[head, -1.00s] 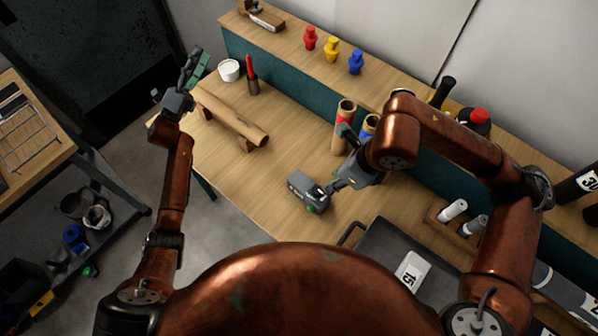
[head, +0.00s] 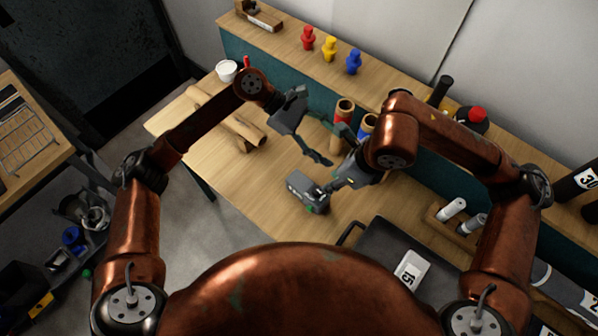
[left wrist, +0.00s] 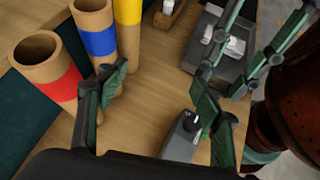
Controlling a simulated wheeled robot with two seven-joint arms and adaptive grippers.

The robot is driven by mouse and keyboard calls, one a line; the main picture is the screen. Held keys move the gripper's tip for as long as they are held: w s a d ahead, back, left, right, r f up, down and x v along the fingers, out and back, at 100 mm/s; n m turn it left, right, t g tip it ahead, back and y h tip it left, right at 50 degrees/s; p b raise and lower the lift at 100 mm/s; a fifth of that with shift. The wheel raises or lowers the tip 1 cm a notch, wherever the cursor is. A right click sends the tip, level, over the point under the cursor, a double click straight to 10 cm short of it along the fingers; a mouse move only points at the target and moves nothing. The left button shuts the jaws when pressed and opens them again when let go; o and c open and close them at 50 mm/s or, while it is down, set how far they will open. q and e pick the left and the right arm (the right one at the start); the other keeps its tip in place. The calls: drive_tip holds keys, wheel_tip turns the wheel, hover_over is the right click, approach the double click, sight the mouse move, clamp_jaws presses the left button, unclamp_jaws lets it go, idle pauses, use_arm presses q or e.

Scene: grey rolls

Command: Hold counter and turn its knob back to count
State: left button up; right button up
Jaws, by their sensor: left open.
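The counter (head: 303,186), a small grey box with a dark top part, is on the wooden table in front of me. It also shows at the lower middle of the left wrist view (left wrist: 182,137), with a small dark knob on it. My left gripper (head: 325,148) is open, above and behind the counter. Its spread green-padded fingers show in the left wrist view (left wrist: 160,85), with nothing between them. My right gripper (head: 329,190) is low at the counter's right side, with a finger against or very near it. Its grip is partly hidden.
Cardboard tubes with a red band (head: 342,112) and a blue band (head: 366,127) stand behind the grippers. A dark tray (head: 376,245) with a white label is at the right front. The table's front left is clear.

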sight(304, 184)
use_arm(q)
drive_tip(key=s+a+f+m+y, duration=0.1)
drive_tip(key=a+f+y, duration=0.1)
drive_tip(key=f, duration=0.1)
drive_tip(key=s+a+f+m+y, duration=0.1)
drive_tip(key=a+f+y, duration=0.1)
drive_tip(key=a+f, duration=0.1)
drive_tip(key=s+a+f+m+y, duration=0.1)
drive_tip(key=a+f+y, duration=0.1)
drive_tip(key=f, duration=0.1)
drive_tip(key=shift+s+a+f+t+y, duration=0.3)
drive_tip(key=shift+s+f+y, duration=0.05)
drive_tip(key=shift+f+y, duration=0.05)
drive_tip(key=shift+m, duration=0.3)
drive_tip(key=shift+a+x, duration=0.2)
drive_tip(key=shift+x, duration=3.75)
drive_tip(key=shift+c, duration=0.2)
